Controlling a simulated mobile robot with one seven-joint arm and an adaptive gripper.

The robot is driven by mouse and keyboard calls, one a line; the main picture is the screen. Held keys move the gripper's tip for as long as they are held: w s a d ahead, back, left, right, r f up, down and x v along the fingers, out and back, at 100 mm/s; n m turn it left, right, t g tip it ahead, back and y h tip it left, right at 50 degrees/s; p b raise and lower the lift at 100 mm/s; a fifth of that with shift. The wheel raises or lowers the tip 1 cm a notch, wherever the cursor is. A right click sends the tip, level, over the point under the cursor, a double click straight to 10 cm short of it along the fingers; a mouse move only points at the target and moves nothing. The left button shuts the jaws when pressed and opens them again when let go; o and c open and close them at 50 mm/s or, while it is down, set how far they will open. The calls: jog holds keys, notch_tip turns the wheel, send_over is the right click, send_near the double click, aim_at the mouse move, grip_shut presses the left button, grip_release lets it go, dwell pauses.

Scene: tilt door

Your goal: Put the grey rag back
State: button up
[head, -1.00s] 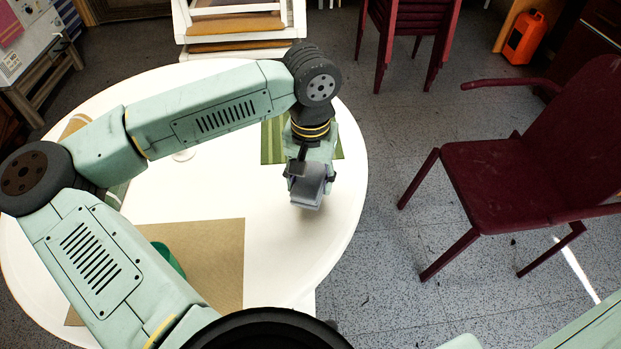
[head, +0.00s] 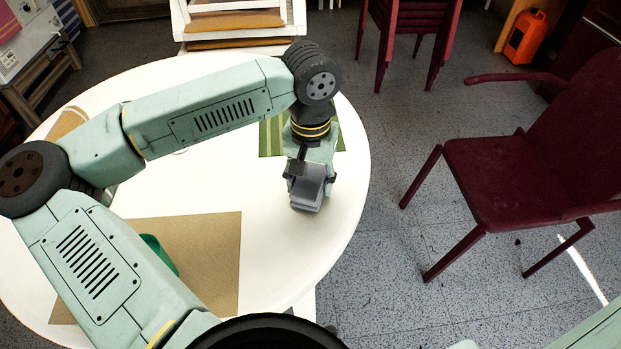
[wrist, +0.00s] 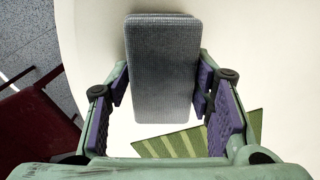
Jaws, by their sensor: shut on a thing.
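My gripper (head: 309,180) reaches down over the right side of the round white table. In the wrist view my gripper (wrist: 162,90) has its purple pads on both sides of a grey, block-shaped, textured rag (wrist: 162,65) and is shut on it. In the head view the grey rag (head: 308,190) hangs below the fingers, close to the white tabletop (head: 225,195). I cannot tell whether it touches the table.
A green striped mat (head: 271,137) lies behind my gripper. A brown mat (head: 210,260) with a green object (head: 158,252) on it lies at the front, partly hidden by my arm. A dark red chair (head: 500,175) stands right of the table. White chairs (head: 240,25) stand behind it.

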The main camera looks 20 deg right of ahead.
jog(key=shift+f+b, duration=0.4)
jog(key=o, duration=1.2)
jog(key=shift+o, duration=0.6)
jog(key=shift+o, duration=1.1)
notch_tip(320, 180, up, 12)
jog(key=shift+r, duration=0.1)
